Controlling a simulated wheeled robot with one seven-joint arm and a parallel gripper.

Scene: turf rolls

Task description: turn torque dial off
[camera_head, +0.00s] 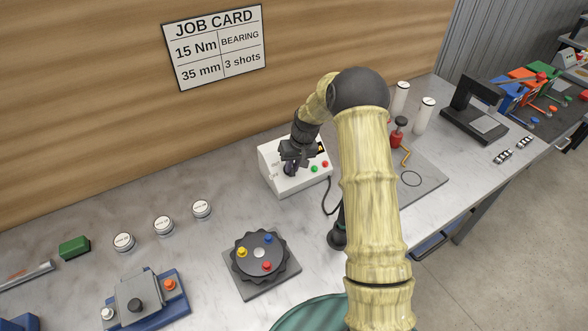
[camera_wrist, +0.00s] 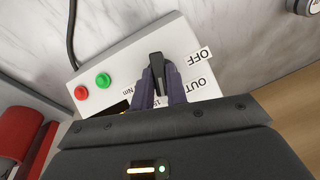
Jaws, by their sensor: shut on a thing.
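The torque box is a white control box (camera_head: 277,180) with a sloped face, standing at the back of the bench against the wooden wall. In the wrist view the box (camera_wrist: 128,65) shows a red button, a green button and the labels "OFF" and "OUT". Its dial is a black knob (camera_wrist: 156,66) with a raised bar, between my fingertips. My gripper (camera_head: 289,168) reaches down to the box face, and in the wrist view its two fingers (camera_wrist: 160,85) are shut on the dial. The fingers hide the lower part of the dial and part of the "Nm" marking.
A round black fixture (camera_head: 260,257) with coloured knobs sits in front of the box. Several white-topped canisters (camera_head: 164,225) stand to the left. A black cable runs from the box.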

